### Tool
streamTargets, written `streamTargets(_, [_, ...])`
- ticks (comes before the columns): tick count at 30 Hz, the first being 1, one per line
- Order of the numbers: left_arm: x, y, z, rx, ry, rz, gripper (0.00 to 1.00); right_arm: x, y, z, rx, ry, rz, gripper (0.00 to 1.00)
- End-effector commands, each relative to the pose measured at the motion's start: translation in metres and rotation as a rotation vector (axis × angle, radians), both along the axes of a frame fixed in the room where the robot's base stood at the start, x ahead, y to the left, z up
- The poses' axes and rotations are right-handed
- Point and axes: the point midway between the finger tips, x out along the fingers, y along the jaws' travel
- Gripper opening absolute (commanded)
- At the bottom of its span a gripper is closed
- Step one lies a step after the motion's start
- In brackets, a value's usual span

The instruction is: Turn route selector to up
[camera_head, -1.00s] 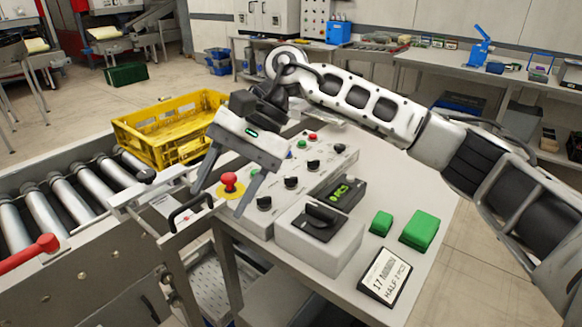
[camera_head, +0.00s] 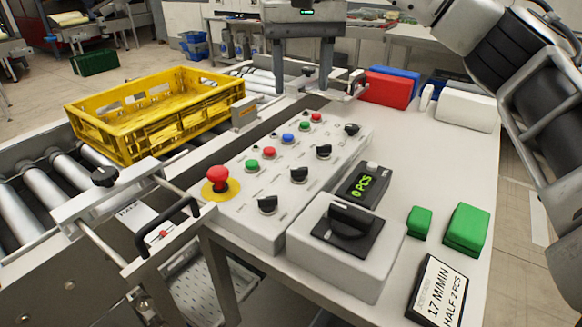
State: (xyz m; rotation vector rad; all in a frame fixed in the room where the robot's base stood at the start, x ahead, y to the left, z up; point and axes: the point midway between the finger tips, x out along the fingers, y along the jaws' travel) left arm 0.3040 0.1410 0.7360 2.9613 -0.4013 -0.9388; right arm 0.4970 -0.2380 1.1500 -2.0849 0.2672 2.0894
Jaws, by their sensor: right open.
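The control panel (camera_head: 222,222) is a pale box on the table with several small black selector knobs, at the front (camera_head: 267,205), middle (camera_head: 299,174) and farther back (camera_head: 323,151). A larger black rotary knob (camera_head: 352,218) sits on a white box (camera_head: 338,262) in front of the panel. I see no readable label that tells which one is the route selector. My right gripper (camera_head: 302,88) is open and empty, fingers pointing down, beyond the panel's far end and apart from every knob. My left gripper is not in view.
A yellow crate (camera_head: 160,122) stands on the roller conveyor at left. A red emergency button (camera_head: 217,178) is on the panel's near left. A display (camera_head: 364,184) reads "0 PCS". Green blocks (camera_head: 466,229) and a sign (camera_head: 438,291) lie at right; red (camera_head: 388,89) and white (camera_head: 466,109) boxes stand behind.

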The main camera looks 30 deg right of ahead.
Motion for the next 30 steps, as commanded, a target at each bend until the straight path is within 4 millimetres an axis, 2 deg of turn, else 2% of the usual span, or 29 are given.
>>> streamTargets(8, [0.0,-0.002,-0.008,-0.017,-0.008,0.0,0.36,0.0,0.0,-0.037,0.001,0.004,0.0,0.53])
streamTargets(15, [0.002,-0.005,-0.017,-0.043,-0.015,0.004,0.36,-0.001,0.0,-0.09,0.002,0.005,0.001,0.53])
streamTargets(21, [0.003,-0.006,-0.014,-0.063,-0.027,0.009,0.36,-0.001,0.0,-0.129,0.001,0.005,0.0,0.53])
streamTargets(30, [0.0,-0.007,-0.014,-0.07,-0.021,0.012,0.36,-0.001,0.0,-0.16,0.001,0.0,-0.001,0.53])
